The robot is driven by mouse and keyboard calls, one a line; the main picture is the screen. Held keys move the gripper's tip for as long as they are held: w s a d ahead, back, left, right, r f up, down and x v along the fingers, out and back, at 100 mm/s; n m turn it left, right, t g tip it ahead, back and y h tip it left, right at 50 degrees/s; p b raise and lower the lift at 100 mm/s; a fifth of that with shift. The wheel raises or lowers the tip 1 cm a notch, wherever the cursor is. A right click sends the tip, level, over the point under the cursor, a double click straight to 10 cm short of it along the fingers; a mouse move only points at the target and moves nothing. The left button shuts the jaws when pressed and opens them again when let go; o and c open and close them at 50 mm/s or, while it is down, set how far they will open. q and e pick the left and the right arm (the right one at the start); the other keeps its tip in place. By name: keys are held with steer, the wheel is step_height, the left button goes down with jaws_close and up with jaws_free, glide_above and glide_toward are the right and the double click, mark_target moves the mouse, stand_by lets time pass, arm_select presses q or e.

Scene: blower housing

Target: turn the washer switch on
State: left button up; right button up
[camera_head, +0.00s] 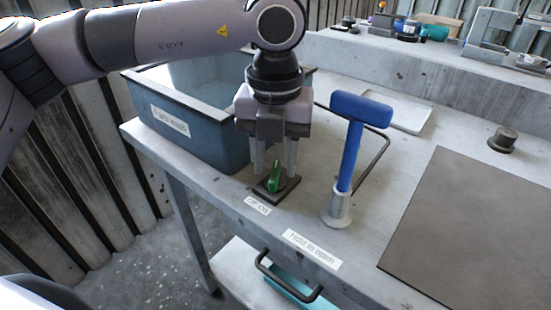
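My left gripper (274,172) points straight down over the switch. My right gripper is not in view.
A blue mallet (353,135) stands upright in a grey holder right of the switch. A blue-grey tub (195,130) stands close on the left. A dark mat (480,230) lies at right. A drawer handle (285,280) is below the bench edge.

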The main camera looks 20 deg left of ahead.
arm_select(q)
steer(key=shift+f, duration=0.35)
jaws_close()
steer(key=shift+m, duration=0.3)
steer(key=shift+d+f+m+b, duration=0.1)
steer(key=shift+m+b, duration=0.45)
steer(key=shift+m, duration=0.45)
steer(key=m, duration=0.2)
steer(key=shift+m+b, duration=0.3)
steer(key=shift+b, duration=0.05)
steer(key=m, duration=0.3)
steer(key=shift+d+m+b, duration=0.1)
steer(key=shift+m+b, duration=0.2)
steer(key=shift+b, duration=0.05)
steer(key=shift+m, duration=1.5)
steer(key=shift+s+d, duration=0.1)
